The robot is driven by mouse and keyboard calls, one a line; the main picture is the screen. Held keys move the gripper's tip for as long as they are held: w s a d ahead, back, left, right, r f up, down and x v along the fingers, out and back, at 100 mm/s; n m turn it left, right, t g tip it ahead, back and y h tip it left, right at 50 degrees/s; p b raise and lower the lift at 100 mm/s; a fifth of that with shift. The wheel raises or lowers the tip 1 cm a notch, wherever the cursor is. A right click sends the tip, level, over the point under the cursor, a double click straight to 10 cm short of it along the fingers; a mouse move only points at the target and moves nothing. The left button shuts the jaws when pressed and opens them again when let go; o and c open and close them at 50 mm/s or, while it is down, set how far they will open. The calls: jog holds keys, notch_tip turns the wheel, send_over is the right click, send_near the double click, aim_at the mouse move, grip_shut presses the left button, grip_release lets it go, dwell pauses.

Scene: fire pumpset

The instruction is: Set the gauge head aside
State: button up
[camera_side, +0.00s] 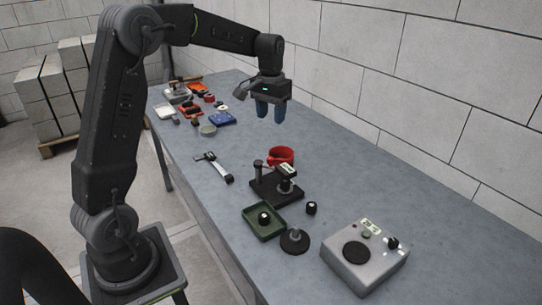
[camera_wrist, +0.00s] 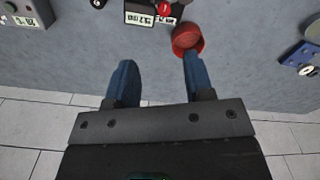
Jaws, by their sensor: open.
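The gauge head seems to be the small dark block with a pale display (camera_side: 287,171), on the black stand (camera_side: 272,192) in the middle of the table; I cannot be sure which part it is. In the wrist view a dark block with a pale display (camera_wrist: 139,15) shows at the top edge, partly cut off. My gripper (camera_side: 270,112) has two blue fingers pointing down. It is open and empty, above the table and behind the stand in the side view. In the wrist view the gripper (camera_wrist: 159,60) has bare table between its fingers.
A red cup (camera_side: 281,155) stands right behind the stand. In front are a green tray (camera_side: 252,225) with a black knob, a round black base (camera_side: 295,243), a loose black knob (camera_side: 311,208) and a grey box (camera_side: 364,262). A hammer-like tool (camera_side: 215,166) lies left. Several parts crowd the far end.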

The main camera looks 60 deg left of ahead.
aim_at(271, 158)
jog(key=f, duration=0.9)
jog(key=a+f, duration=0.1)
jog(key=f, duration=0.4)
jog(key=shift+w+f, duration=0.3)
jog(key=shift+f, duration=0.05)
grip_shut()
